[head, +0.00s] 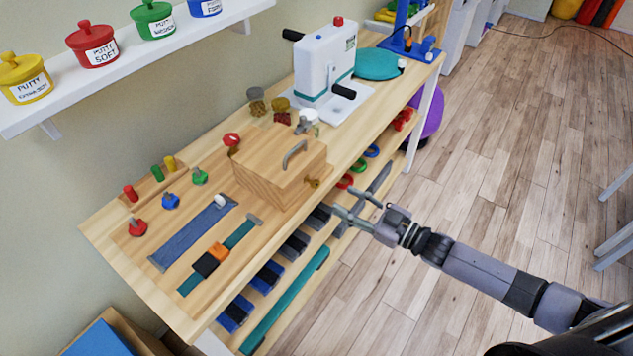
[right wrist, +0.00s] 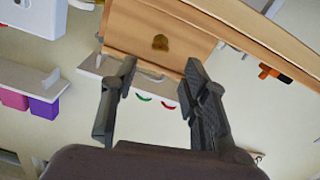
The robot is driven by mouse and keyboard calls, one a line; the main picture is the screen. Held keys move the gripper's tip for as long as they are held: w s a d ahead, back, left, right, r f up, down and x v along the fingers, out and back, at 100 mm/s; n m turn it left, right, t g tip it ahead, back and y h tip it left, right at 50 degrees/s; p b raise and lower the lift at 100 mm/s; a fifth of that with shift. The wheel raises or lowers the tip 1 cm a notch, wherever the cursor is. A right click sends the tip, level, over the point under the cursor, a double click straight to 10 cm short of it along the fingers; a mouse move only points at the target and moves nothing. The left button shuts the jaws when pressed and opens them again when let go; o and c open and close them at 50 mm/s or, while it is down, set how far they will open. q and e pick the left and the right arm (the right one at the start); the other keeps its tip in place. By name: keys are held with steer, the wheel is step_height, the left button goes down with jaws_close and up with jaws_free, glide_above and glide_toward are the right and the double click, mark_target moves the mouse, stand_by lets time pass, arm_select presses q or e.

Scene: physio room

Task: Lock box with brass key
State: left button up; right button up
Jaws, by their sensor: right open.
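The wooden box (head: 272,183) stands on the bench with its lid down and a grey handle (head: 294,154) on top. The brass key (head: 313,183) sticks out of the box's front face, seemingly at the lock. In the right wrist view the brass key (right wrist: 160,43) shows as a small dark brass shape on the box's face (right wrist: 130,25), beyond the fingertips. My right gripper (head: 346,203) is open and empty, in front of the box and a little apart from the key. Its two spread fingers also show in the right wrist view (right wrist: 160,72). My left gripper is not in view.
A white hand-crank device (head: 325,65) stands behind the box on the bench (head: 130,270). Small jars (head: 257,103) are near the box's back. Blue and teal straps (head: 195,235) lie at left. A lower shelf holds weights and rings (head: 345,181).

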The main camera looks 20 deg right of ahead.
mark_target(317, 184)
steer(key=p+x, duration=0.1)
steer(key=x, duration=0.8)
steer(key=shift+w+a, duration=0.25)
steer(key=shift+a, duration=0.05)
steer(key=c, duration=1)
steer(key=shift+f, duration=0.1)
